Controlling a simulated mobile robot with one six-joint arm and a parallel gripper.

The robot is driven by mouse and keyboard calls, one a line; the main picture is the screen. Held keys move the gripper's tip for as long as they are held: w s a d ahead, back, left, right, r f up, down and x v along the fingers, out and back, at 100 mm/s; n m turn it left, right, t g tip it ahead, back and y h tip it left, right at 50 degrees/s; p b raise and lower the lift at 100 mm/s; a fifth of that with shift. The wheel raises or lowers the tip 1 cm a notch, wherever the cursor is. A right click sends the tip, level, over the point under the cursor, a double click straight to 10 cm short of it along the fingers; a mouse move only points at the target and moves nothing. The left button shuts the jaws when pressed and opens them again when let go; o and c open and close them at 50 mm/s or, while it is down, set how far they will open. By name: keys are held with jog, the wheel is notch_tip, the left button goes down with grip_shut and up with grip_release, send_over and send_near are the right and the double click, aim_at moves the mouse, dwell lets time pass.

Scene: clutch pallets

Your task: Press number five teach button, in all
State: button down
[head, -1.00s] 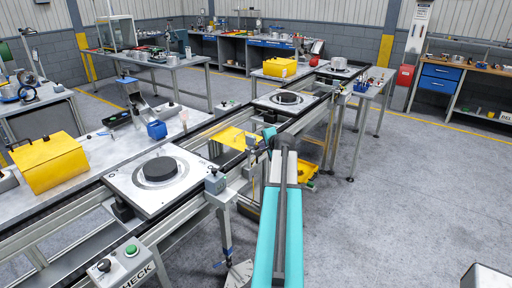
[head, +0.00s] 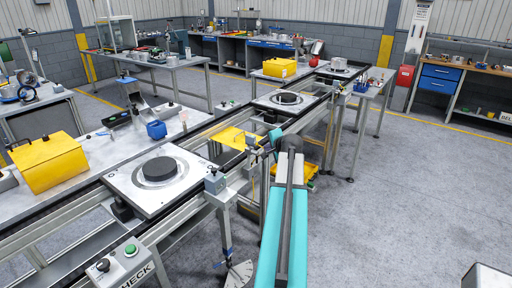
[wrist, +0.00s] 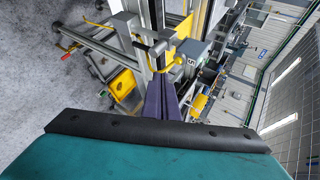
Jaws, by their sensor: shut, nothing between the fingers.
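My gripper (wrist: 161,82) is shut and empty in the wrist view, its two dark purple fingers side by side. Just beyond and to the right of the fingertips is a grey box (wrist: 192,50) on the conveyor frame, with a small dark mark that may be a digit. A yellow curved part lies beside it; I cannot tell any contact. In the head view, a grey box with a black button (head: 214,180) sits on the near rail, and another small grey box (head: 251,141) is farther along, near my arm's end. My fingertips are hidden there.
The conveyor carries pallets (head: 117,182) with dark discs. A control box (head: 122,266) with a green button is at the near left. A yellow bin (head: 308,171) is under the conveyor, and yellow cases (head: 49,161) stand on the benches. The floor at right is clear.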

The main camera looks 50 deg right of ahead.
jog(key=shift+s+b, duration=0.3)
jog(key=shift+s, duration=1.35)
jog(key=shift+s, duration=0.1)
